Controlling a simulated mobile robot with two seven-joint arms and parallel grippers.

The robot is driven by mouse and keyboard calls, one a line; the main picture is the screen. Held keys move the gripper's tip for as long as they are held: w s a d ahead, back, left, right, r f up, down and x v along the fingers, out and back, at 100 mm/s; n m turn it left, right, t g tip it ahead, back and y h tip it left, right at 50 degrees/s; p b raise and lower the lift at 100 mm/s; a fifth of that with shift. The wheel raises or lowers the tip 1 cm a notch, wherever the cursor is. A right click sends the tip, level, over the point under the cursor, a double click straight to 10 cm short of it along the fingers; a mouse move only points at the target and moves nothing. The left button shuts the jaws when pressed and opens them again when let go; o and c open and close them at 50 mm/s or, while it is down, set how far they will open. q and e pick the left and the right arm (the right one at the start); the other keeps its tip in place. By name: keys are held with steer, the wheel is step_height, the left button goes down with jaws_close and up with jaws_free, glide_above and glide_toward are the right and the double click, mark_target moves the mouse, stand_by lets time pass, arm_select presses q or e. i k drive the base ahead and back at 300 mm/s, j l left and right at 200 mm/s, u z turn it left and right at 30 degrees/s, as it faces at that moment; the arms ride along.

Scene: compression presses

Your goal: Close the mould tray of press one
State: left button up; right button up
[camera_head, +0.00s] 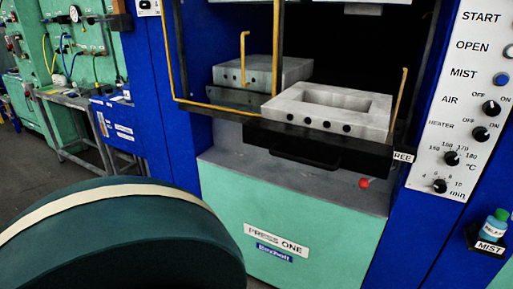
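Press one (300,240) stands ahead, with a mint green lower front and blue side columns. Its mould tray (375,133) is a grey metal block with a rectangular hollow. The tray sits forward of the press opening, above a black front with a dark handle (306,161). Another grey block (262,72) lies behind and to the left of the tray. A large dark green rounded shape with a cream band fills the lower left and covers part of the press front. Neither of my grippers shows in the view.
A control panel (472,110) with knobs and buttons is on the right column. A bottle (494,224) stands on a small holder labelled MIST. A red ball knob (364,183) is below the tray. Yellow bars frame the opening. A grey table (75,100) stands far left.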

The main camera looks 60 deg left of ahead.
mark_target(326, 127)
steer(key=u, duration=1.45)
